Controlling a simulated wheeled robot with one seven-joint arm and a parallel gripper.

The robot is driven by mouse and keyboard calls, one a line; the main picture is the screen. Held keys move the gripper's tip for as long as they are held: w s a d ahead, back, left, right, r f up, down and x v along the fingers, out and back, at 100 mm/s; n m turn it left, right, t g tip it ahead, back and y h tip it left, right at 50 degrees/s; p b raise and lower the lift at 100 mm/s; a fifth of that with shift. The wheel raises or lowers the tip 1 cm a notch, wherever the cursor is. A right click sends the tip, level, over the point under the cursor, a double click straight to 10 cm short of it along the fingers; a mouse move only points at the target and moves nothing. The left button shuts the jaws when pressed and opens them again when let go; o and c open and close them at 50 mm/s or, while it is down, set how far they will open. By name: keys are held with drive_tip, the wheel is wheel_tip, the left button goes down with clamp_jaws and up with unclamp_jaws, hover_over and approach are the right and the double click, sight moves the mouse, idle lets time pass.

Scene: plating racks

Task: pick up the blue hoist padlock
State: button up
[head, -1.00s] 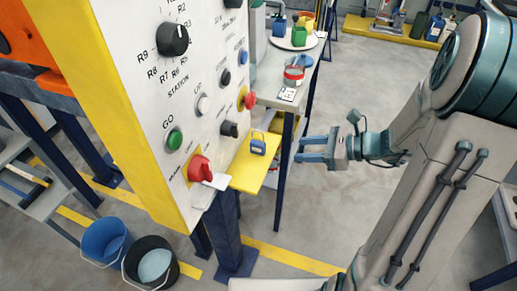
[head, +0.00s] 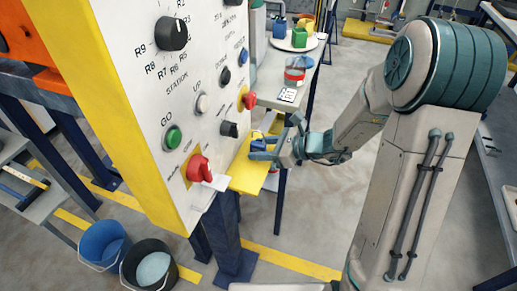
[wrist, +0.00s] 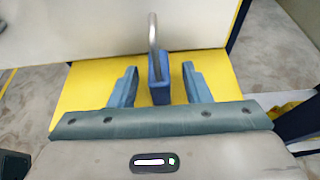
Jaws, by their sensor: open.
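The blue padlock (wrist: 159,80) stands upright on the yellow shelf (wrist: 85,90) in the wrist view, its grey shackle rising above the body. My gripper (wrist: 160,85) is open, with one blue finger on each side of the padlock and a visible gap to each. In the head view the padlock (head: 257,142) is partly hidden behind my gripper (head: 262,148), which reaches in from the right over the yellow shelf (head: 245,178).
The control panel (head: 190,100) with its knobs and a red switch (head: 199,168) rises beside the shelf. A grey table (head: 275,85) with containers stands behind. A blue bucket (head: 104,243) and a black bucket (head: 150,268) stand on the floor at lower left.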

drive_tip(key=shift+w+a+f, duration=0.1)
drive_tip(key=shift+a, duration=0.1)
clamp_jaws()
